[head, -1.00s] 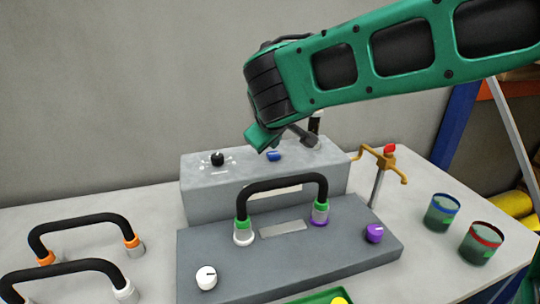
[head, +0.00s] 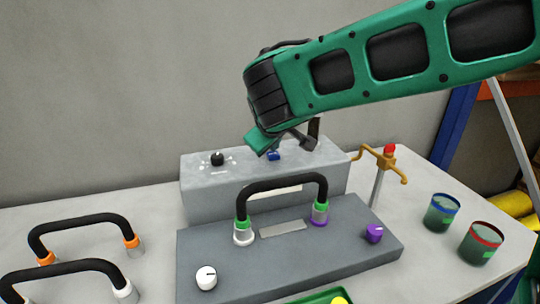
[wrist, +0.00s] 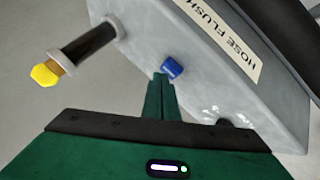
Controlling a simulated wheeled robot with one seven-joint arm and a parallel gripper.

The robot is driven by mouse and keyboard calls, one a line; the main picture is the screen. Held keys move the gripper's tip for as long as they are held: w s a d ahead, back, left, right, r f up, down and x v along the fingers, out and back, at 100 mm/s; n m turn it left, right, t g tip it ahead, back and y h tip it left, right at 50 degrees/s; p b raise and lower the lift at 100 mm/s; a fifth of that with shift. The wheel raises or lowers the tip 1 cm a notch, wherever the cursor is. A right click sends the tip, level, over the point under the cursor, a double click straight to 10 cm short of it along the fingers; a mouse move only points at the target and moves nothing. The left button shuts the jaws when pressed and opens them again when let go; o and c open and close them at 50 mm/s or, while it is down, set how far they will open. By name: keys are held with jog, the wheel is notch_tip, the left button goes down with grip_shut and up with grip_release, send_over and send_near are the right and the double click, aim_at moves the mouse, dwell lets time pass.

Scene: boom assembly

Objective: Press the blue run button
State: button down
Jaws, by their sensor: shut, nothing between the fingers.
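The blue run button (head: 274,155) is on top of the grey control box (head: 230,200), right of a black knob (head: 217,158). In the wrist view the blue button (wrist: 173,68) lies just beyond the tips of my gripper (wrist: 162,78). My gripper is shut and empty, with its green fingers together. In the head view my green gripper (head: 258,142) hangs just above the box, at the upper left of the button. Whether the fingertips touch the button cannot be told.
A black hose with green collars (head: 282,183) arches over the dark grey panel (head: 330,245) in front. A brass valve with a red top (head: 388,155) stands at the right. Two jars (head: 441,213) are farther right. More black hoses (head: 80,220) lie at the left.

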aim_at(274, 156)
jog(key=shift+f, duration=0.5)
dwell(0.4)
jog(key=shift+r, duration=0.95)
jog(key=shift+r, duration=0.1)
jog(key=shift+r, duration=2.4)
